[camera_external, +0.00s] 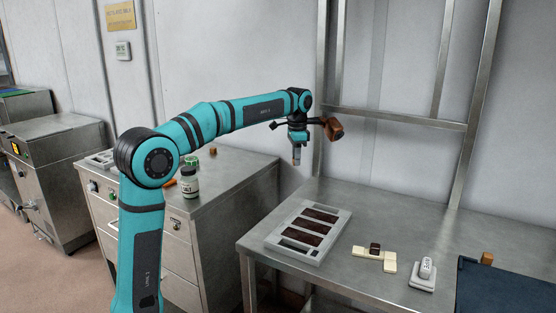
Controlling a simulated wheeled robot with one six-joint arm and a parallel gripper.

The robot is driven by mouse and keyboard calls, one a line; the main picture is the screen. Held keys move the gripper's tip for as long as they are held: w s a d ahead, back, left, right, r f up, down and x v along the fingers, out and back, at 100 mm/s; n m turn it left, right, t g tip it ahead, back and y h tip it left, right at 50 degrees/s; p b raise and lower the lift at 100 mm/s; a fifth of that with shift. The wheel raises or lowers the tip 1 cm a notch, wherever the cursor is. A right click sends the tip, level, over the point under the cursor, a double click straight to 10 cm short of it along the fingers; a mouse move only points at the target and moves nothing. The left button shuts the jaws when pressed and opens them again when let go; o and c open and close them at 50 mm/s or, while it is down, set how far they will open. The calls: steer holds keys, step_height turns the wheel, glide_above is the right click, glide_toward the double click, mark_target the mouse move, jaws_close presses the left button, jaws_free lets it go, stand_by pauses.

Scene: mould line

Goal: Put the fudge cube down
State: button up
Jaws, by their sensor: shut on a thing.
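My gripper (296,161) points down in the air, above and behind the left end of the steel table (390,217). It is shut on the fudge cube, which is too small and too covered by the fingers to make out. On the table, a dark brown cube (375,248) sits on a group of cream-coloured blocks (366,254), well to the right of and below my gripper.
A grey mould tray (284,239) with dark brown slots lies left of the blocks. A white device on a stand (426,272) and a dark blue mat (500,290) lie to the right. A labelled bottle (189,183) stands on the cabinet. Bare steel lies behind the blocks.

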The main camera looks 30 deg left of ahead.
steer(key=s+d+f+m, duration=0.1)
steer(key=s+d+m, duration=0.25)
steer(key=d, duration=1.55)
steer(key=m, duration=0.5)
glide_above(375, 234)
steer(key=f, duration=0.1)
steer(key=shift+f, duration=0.1)
steer(key=shift+f, duration=4.9)
steer(key=shift+f, duration=0.15)
steer(key=o, duration=0.9)
steer(key=shift+o, duration=0.2)
